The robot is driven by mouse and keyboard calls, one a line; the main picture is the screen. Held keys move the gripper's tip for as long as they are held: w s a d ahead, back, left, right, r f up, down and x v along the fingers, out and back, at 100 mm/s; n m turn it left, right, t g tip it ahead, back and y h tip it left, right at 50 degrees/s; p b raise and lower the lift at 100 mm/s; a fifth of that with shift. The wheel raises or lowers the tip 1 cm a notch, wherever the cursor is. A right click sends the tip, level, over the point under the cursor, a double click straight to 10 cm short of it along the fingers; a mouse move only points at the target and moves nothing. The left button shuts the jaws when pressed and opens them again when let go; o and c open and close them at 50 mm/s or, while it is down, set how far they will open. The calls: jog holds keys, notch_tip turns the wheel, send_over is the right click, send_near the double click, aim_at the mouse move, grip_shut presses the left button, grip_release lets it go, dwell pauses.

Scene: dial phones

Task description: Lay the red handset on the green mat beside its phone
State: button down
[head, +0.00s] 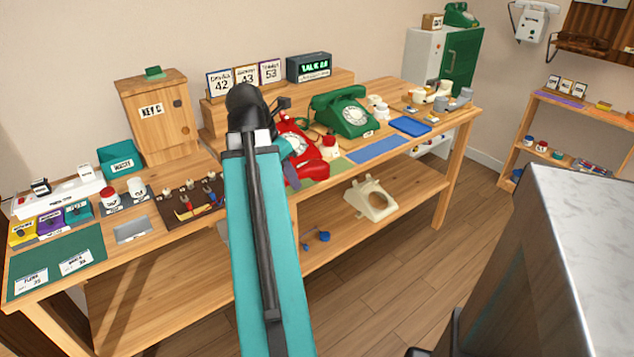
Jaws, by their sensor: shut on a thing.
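The red phone (296,142) stands on the bench, its pale dial facing forward, partly hidden behind my arm. The red handset (311,172) shows low in front of the phone, near the bench's front edge. A green mat (336,166) lies to the right of the handset, partly covered. My gripper (289,172) shows only as a small dark part beside my teal arm, at the left end of the handset. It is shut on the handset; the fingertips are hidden. Whether the handset touches the mat, I cannot tell.
A green phone (344,113) stands behind and right of the red phone. A blue mat (377,150) and a blue tray (410,126) lie further right. A tool board (190,204) is left of my arm. A cream phone shell (371,198) sits on the lower shelf.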

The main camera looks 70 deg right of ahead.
aim_at(303, 171)
jog(key=shift+s+d+f+m+b, duration=0.15)
jog(key=shift+s+d, duration=0.1)
jog(key=shift+s, duration=0.35)
jog(key=shift+s+d+f+m+b, duration=0.1)
jog(key=shift+s+d+f, duration=0.1)
jog(key=shift+s, duration=0.35)
jog(key=shift+s+d+f+m+b, duration=0.15)
jog(key=shift+s+d, duration=0.1)
jog(key=shift+s, duration=0.35)
jog(key=shift+w+d+r+p, duration=0.1)
jog(key=shift+d+r+p, duration=0.2)
jog(key=shift+p, duration=1.1)
jog(key=d+p, duration=0.1)
jog(key=p, duration=0.3)
jog(key=shift+w+f+p, duration=0.1)
jog(key=shift+p, duration=0.25)
jog(key=d+p, duration=0.1)
jog(key=p, duration=0.9)
jog(key=shift+d, duration=0.1)
